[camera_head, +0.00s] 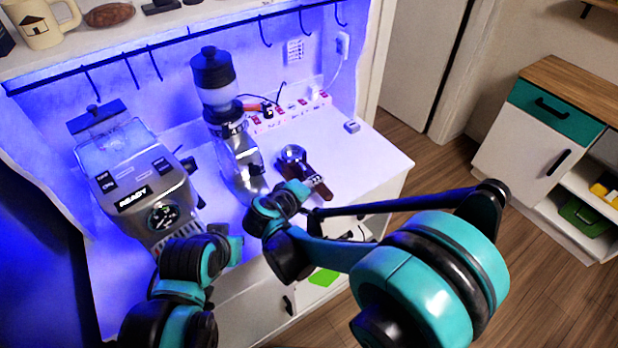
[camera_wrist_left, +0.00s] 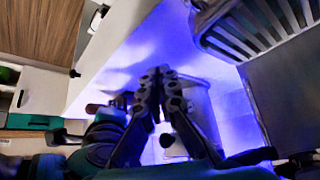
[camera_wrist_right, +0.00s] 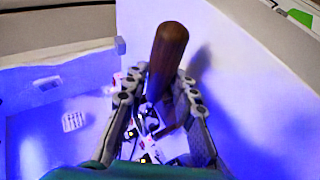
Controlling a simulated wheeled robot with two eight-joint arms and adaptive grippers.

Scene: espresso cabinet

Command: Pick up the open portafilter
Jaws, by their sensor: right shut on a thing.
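The open portafilter (camera_head: 293,154) has a round metal head and a brown wooden handle, and is at the right part of the white counter. My right gripper (camera_head: 313,188) is at its handle. In the right wrist view the handle (camera_wrist_right: 168,55) stands between the two fingers (camera_wrist_right: 160,85), which are shut on it. The fingers hide part of the portafilter there, and I cannot tell if it still touches the counter. My left gripper (camera_wrist_left: 158,76) has its fingertips together with nothing visible between them. It is over the counter's front, near the espresso machine.
The espresso machine (camera_head: 148,188) with a READY display stands at the left. A grinder (camera_head: 228,125) stands left of the portafilter. A power strip (camera_head: 290,112) and a small grey box (camera_head: 352,126) lie behind. Hooks hang under the shelf above. The counter's right end (camera_head: 385,160) is clear.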

